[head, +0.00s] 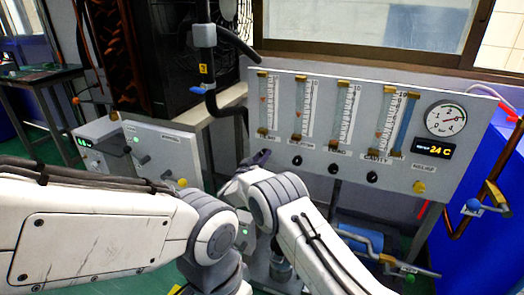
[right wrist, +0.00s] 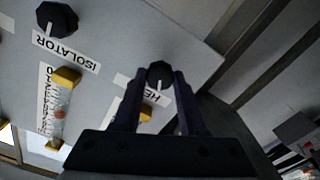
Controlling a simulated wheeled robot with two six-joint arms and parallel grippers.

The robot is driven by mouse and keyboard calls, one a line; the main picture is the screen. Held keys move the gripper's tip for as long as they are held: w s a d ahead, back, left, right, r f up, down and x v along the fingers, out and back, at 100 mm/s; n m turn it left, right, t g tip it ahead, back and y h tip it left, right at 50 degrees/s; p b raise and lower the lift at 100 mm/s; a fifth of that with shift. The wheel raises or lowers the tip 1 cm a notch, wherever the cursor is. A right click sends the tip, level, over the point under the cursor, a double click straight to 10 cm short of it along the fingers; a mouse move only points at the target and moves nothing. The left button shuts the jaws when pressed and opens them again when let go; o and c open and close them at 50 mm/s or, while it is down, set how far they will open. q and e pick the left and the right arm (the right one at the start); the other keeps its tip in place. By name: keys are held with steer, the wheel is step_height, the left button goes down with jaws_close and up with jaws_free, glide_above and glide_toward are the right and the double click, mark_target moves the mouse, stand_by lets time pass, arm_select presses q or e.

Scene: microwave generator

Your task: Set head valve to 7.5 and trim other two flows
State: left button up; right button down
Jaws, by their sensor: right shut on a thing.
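The leftmost tube (head: 262,100) is above the head knob, which my right gripper (head: 247,170) reaches in the head view. In the right wrist view, my right gripper (right wrist: 158,84) is shut on the black head knob (right wrist: 160,72), beside a partly hidden label starting "HE". The isolator knob (head: 297,160) also shows in the wrist view (right wrist: 57,18). Two more knobs (head: 333,168) (head: 372,177) are to its right. Float readings are too small to tell. My left gripper is out of view.
A round gauge (head: 446,119) and a display reading 24 C (head: 434,149) are at the panel's right. A black pipe (head: 211,100) with a blue-handled valve (head: 200,90) stands left of the panel. A blue cabinet (head: 480,190) borders the right.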

steer(key=shift+r+n+p, duration=0.2)
steer(key=shift+n+p, duration=0.15)
steer(key=shift+n, duration=0.25)
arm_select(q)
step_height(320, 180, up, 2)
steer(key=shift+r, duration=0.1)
arm_select(e)
steer(key=shift+f+n, duration=0.2)
steer(key=shift+n, duration=0.5)
steer(key=shift+c, duration=2.3)
jaws_free()
steer(key=shift+s+a, duration=0.1)
